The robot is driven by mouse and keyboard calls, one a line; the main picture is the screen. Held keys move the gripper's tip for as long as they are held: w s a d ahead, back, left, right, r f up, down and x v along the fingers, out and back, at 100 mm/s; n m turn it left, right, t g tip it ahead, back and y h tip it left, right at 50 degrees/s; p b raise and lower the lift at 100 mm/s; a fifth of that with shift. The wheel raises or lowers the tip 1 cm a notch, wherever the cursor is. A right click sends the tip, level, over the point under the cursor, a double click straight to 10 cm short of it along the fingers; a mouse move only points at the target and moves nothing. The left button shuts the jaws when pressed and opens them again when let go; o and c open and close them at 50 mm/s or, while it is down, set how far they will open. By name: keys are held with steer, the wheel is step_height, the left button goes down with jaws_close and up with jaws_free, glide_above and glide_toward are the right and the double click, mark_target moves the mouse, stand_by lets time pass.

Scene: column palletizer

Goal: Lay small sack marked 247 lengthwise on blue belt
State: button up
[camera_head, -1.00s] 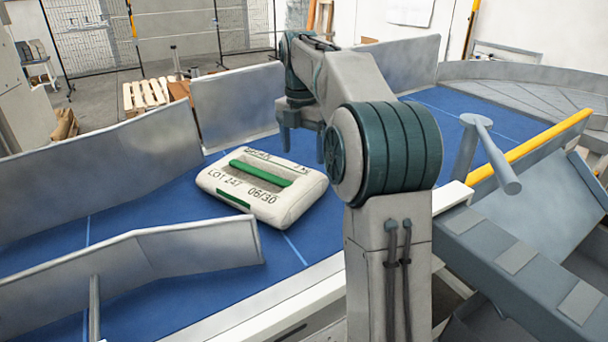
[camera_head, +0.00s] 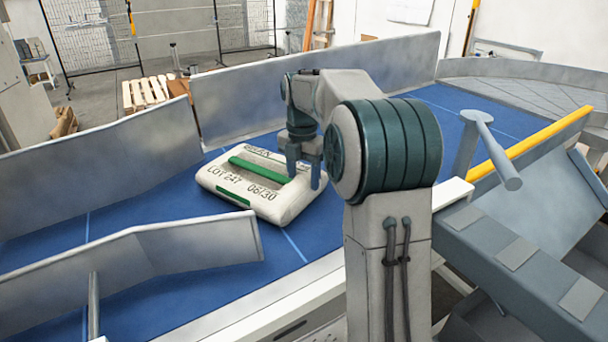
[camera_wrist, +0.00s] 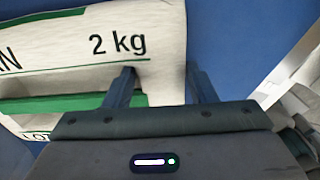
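The small cream sack (camera_head: 245,200) with green bands lies flat on the blue belt (camera_head: 150,225), print up, reading "LOT 247 06/30". Its long side looks slanted across the belt. My gripper (camera_head: 305,172) is low at the sack's right end, fingers pointing down. In the wrist view, the sack (camera_wrist: 70,45) shows "2 kg". My gripper's fingers (camera_wrist: 160,75) are apart there: one over the sack's printed face, the other at its edge beside bare belt. No grip is visible; whether a fingertip touches the sack cannot be told.
Metal side guards (camera_head: 105,165) border the belt's far side. A nearer angled guard (camera_head: 170,255) stands at front left. A grey post with a crossbar (camera_head: 490,150) and a yellow rail (camera_head: 530,143) stand at right. Bare belt lies left of the sack.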

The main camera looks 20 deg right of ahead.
jaws_close()
steer(key=shift+o, duration=0.3)
jaws_free()
steer(key=c, duration=0.7)
steer(key=shift+w+d+r+p, duration=0.15)
steer(key=shift+d+p, duration=0.2)
steer(key=shift+d, duration=0.05)
steer(key=shift+w+d+r+p, duration=0.1)
steer(key=shift+w+d+p, duration=0.25)
steer(key=shift+d+p, duration=0.85)
steer(key=shift+w+d+r+p, duration=0.1)
steer(key=shift+w+d+p, duration=0.35)
steer(key=shift+d, duration=1.45)
steer(key=shift+w+d+r+p, duration=0.1)
steer(key=shift+w+d+p, duration=0.15)
steer(key=shift+d+p, duration=1)
steer(key=shift+d+b, duration=0.3)
steer(key=shift+b, duration=0.1)
